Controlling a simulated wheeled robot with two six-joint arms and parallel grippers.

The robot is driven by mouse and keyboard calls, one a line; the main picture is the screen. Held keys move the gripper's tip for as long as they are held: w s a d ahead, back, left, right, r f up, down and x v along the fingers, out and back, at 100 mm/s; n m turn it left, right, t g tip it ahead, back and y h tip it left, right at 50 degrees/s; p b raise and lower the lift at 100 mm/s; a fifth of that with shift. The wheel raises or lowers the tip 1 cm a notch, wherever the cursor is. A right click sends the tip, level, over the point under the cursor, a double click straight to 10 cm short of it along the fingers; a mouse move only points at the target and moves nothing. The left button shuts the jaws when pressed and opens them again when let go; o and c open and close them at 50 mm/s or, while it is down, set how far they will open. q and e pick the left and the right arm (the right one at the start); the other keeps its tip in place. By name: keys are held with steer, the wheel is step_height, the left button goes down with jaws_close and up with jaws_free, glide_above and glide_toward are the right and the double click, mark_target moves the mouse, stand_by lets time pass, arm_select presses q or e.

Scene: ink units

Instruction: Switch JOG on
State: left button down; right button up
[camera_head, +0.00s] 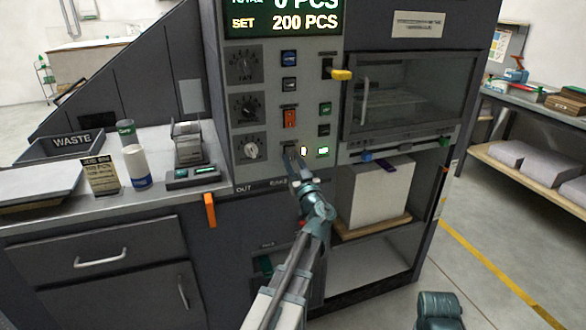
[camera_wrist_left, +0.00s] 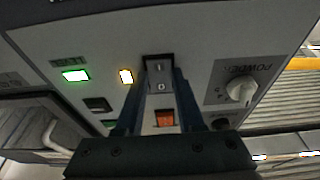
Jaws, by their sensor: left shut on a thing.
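The control panel (camera_head: 270,170) of the grey machine carries several knobs, buttons and switches. My left gripper (camera_head: 299,168) is at the low part of this panel.
A yellow handle (camera_head: 341,75) juts out at the upper right. The counter (camera_head: 150,195) left of the machine holds a waste tray and bottles.

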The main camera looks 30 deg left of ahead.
stand_by(0.3)
arm_select(q)
steer(key=c, duration=0.5)
jaws_free()
steer(key=b+v, duration=0.3)
steer(key=v, duration=1.1)
steer(key=shift+a, duration=0.1)
